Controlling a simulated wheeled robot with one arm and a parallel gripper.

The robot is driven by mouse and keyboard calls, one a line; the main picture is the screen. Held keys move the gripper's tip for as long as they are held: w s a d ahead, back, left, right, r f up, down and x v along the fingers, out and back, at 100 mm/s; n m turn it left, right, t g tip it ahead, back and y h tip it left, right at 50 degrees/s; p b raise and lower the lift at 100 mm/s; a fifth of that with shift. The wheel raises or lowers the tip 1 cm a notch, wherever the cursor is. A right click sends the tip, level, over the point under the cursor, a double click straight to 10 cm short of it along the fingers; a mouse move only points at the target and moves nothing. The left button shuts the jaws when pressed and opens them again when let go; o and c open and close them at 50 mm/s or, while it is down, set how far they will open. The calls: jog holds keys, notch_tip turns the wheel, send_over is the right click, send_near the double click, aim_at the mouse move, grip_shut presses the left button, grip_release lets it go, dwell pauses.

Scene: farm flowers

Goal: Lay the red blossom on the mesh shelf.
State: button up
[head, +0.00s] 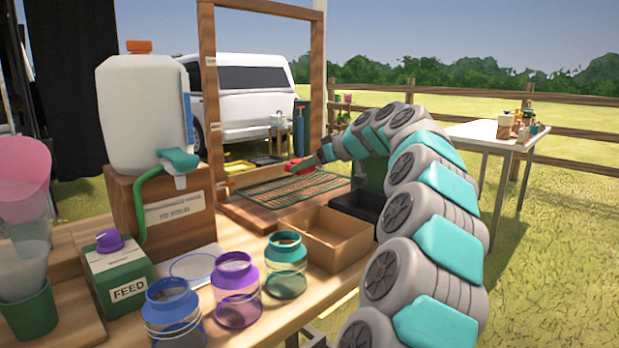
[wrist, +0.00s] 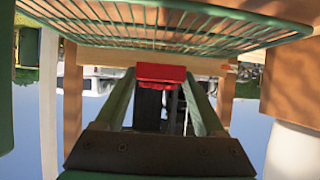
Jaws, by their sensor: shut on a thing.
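The mesh shelf (head: 293,188) is a green wire rack on a wooden base at the far end of the bench. It also shows along the top of the wrist view (wrist: 170,25), which is upside down. My gripper (head: 310,161) reaches over the rack near its far side. It is shut on the red blossom (head: 300,166), which shows as a plain red shape, also between the fingertips in the wrist view (wrist: 160,74). Its petals cannot be made out. The blossom appears above the mesh, apart from it.
A wooden frame (head: 208,100) stands behind the rack. An open brown box (head: 325,240) and a black bin (head: 358,205) sit in front of it. Three jars, the nearest blue-rimmed (head: 173,312), a feed box (head: 118,280) and a water jug (head: 143,110) crowd the left. The mesh looks empty.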

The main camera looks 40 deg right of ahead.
aim_at(309, 188)
jog(key=shift+d+f, duration=0.15)
jog(key=shift+d, duration=0.1)
jog(key=shift+f, duration=1.65)
jog(key=shift+f, duration=0.15)
jog(key=o, duration=1.3)
jog(key=shift+r+p, duration=0.25)
jog(key=shift+p, duration=0.05)
jog(key=b+v, duration=0.1)
jog(key=v, duration=1.1)
